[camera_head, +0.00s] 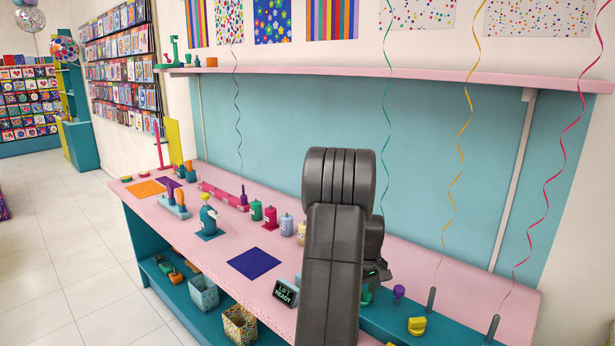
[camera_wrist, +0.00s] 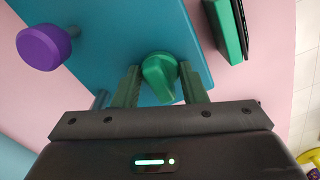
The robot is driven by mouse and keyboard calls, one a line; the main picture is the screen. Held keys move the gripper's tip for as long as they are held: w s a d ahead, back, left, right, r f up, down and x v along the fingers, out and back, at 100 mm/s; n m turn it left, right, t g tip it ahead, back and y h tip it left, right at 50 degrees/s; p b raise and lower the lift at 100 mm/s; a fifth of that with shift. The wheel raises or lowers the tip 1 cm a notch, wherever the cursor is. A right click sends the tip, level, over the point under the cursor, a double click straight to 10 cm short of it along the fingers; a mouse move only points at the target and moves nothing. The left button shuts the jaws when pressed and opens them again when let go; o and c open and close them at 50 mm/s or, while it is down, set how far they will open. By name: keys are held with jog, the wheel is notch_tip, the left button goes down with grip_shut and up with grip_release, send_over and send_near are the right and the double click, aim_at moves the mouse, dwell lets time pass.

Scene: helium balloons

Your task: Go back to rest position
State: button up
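My gripper (camera_wrist: 160,66) points down at a teal panel (camera_wrist: 110,30) on the pink counter. Its two dark green fingers stand on either side of a green knob (camera_wrist: 158,78), with narrow gaps seeming to show beside it. The gripper looks open around the knob rather than clamped on it. In the head view my arm hides most of the gripper (camera_head: 376,274), and only a bit of green shows below it. A purple knob (camera_head: 399,292) stands on the panel to the right, and it also shows in the wrist view (camera_wrist: 44,46).
A yellow knob (camera_head: 417,326) and upright dark posts (camera_head: 431,299) holding balloon ribbons stand at the right. A "LIFT READY" sign (camera_head: 286,292) stands left of my arm. Bottles (camera_head: 270,217) line the counter behind. A pink shelf (camera_head: 400,75) runs above; floor (camera_head: 60,250) at left is clear.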

jog(key=m, duration=0.6)
jog(key=shift+m, duration=0.3)
jog(key=shift+s+a+r, duration=0.1)
dwell(0.3)
